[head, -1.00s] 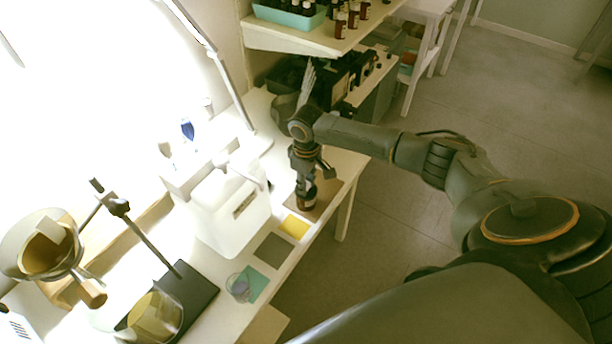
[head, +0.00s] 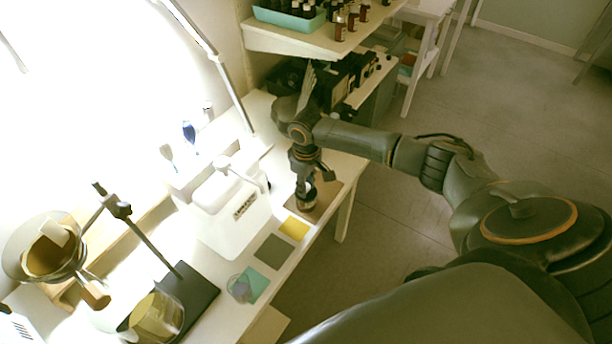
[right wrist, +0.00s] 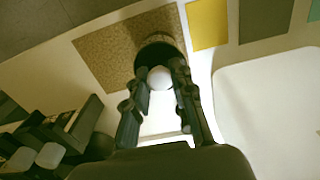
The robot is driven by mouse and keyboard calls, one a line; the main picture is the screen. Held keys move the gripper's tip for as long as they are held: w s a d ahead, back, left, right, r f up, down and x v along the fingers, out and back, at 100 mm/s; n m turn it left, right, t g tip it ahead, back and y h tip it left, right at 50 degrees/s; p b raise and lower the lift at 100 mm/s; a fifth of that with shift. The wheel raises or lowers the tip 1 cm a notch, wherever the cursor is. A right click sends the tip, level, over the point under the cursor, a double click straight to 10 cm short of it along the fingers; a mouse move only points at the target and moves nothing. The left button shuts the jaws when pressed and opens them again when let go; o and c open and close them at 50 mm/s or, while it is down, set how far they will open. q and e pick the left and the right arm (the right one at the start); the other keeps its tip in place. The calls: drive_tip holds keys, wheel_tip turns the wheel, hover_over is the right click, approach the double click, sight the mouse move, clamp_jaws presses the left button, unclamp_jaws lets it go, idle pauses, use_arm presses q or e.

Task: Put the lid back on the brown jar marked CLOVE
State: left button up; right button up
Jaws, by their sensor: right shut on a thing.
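The brown jar (head: 306,201) stands on a brown mat near the front edge of the white bench. Its label cannot be read. My right gripper (head: 308,186) points down directly over the jar. In the right wrist view, my right gripper (right wrist: 160,82) is shut on a pale, rounded piece that looks like the lid (right wrist: 159,77). The dark jar (right wrist: 158,47) shows just beyond the fingertips, in line with the lid. The fingers and lid hide part of the jar's mouth, so I cannot tell whether the lid touches it. My left gripper is not in view.
The brown mat (head: 329,190) lies beside yellow (head: 294,228) and grey (head: 273,251) squares. A white container (head: 230,214) stands close left of the gripper. Dark bottles (head: 352,75) crowd the back, under a shelf (head: 300,40). A stand with glassware (head: 150,245) occupies the front left.

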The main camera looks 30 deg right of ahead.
drive_tip(key=o, duration=1.5)
drive_tip(key=shift+r, duration=0.1)
drive_tip(key=shift+r+p, duration=3.45)
drive_tip(key=shift+p, duration=0.5)
clamp_jaws()
